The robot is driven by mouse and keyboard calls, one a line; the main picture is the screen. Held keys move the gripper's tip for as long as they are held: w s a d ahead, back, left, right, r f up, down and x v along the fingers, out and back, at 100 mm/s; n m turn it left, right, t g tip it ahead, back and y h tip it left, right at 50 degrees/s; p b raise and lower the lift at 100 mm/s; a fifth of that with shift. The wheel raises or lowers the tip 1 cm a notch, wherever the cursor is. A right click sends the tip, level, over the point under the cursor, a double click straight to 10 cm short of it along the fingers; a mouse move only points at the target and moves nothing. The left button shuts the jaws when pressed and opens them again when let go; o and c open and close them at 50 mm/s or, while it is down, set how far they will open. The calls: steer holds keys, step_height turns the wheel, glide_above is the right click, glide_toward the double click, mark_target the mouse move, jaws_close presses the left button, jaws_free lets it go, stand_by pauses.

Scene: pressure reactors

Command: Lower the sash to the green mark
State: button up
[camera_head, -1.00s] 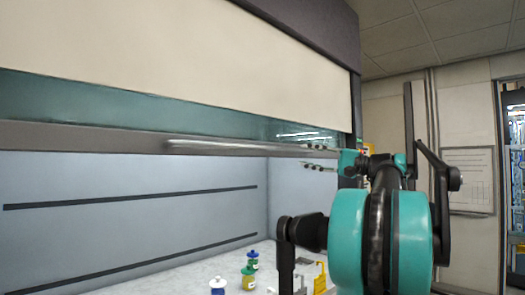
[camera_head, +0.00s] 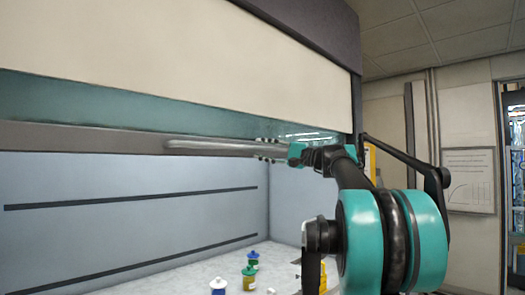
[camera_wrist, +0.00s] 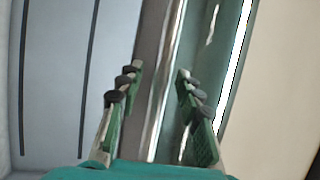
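The fume hood sash has a greenish glass pane (camera_head: 90,98) above a grey bottom rail (camera_head: 70,138), and it stands raised. A long metal handle (camera_head: 205,147) runs along the rail. My gripper (camera_head: 264,150) is at the handle's right part, one finger above the bar and one below. In the wrist view, my gripper (camera_wrist: 157,76) has its fingers spread on either side of the shiny handle (camera_wrist: 158,95), with gaps visible, so it is open. I cannot make out the green mark in either current view.
Inside the hood, a blue-capped bottle (camera_head: 253,260), a yellow-green bottle (camera_head: 249,278) and a white bottle with a blue cap (camera_head: 218,286) stand on the pale worktop (camera_head: 185,278). A cream panel (camera_head: 180,50) covers the hood above. A paper sheet (camera_head: 468,180) hangs on the right wall.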

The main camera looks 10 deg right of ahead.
steer(key=shift+w+a, duration=0.1)
steer(key=shift+a, duration=0.05)
jaws_close()
stand_by(0.4)
